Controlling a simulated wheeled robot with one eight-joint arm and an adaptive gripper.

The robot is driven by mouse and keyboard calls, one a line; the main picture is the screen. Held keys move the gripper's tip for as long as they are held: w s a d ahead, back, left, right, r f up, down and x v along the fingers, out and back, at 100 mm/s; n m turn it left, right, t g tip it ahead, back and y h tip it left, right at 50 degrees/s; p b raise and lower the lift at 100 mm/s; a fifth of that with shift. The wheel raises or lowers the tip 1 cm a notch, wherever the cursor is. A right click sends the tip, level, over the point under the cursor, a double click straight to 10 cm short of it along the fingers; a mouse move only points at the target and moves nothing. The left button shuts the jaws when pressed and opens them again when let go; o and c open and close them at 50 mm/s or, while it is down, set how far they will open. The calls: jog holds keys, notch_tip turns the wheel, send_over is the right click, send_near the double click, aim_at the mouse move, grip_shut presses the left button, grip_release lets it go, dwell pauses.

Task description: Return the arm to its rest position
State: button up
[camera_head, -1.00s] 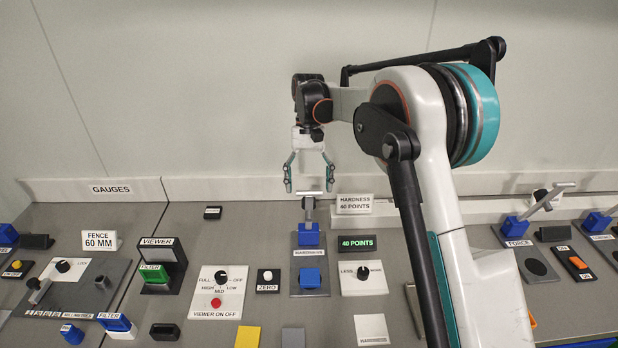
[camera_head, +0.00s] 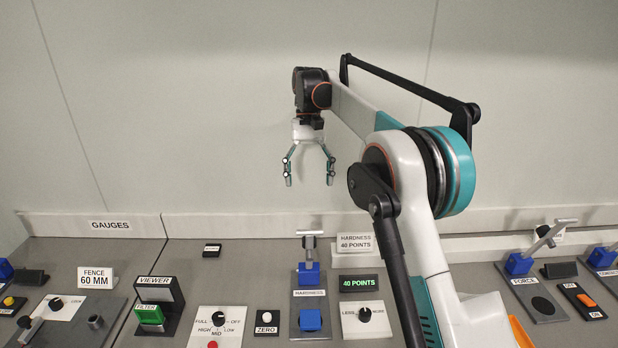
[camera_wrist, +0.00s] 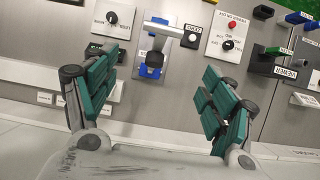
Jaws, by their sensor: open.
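My gripper (camera_head: 309,180) is open and empty, with its fingers pointing down. It hangs in front of the back wall, above the hardness tester (camera_head: 309,272), and is apart from it. The tester has a blue block, a grey T-shaped lever at its top and a blue pad below. In the wrist view my gripper's two teal finger pads (camera_wrist: 158,100) stand wide apart. The tester's lever (camera_wrist: 172,30) shows between and beyond them, with nothing held.
The panel carries a viewer (camera_head: 158,300), a round selector dial (camera_head: 218,319), a zero button (camera_head: 267,317), a hardness display (camera_head: 360,284) and a less-more knob (camera_head: 365,314). A force station (camera_head: 530,270) stands at the right. The space before the wall (camera_head: 200,120) is clear.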

dwell(0.3)
jog(key=s+d+r+t+b, duration=0.1)
jog(key=s+d+t+b, duration=0.3)
jog(key=s, duration=0.5)
jog(key=s+d+r+t+b, duration=0.1)
jog(key=s+d+t+b, duration=0.1)
jog(key=s+d, duration=0.5)
jog(key=s+d+f+t+b, duration=0.2)
jog(key=s+f+t, duration=0.1)
jog(key=s+f, duration=0.4)
jog(key=s+d+f+t+b, duration=0.2)
jog(key=s+f, duration=0.6)
jog(key=s, duration=0.5)
jog(key=shift+f+t, duration=0.2)
jog(key=shift+t, duration=0.3)
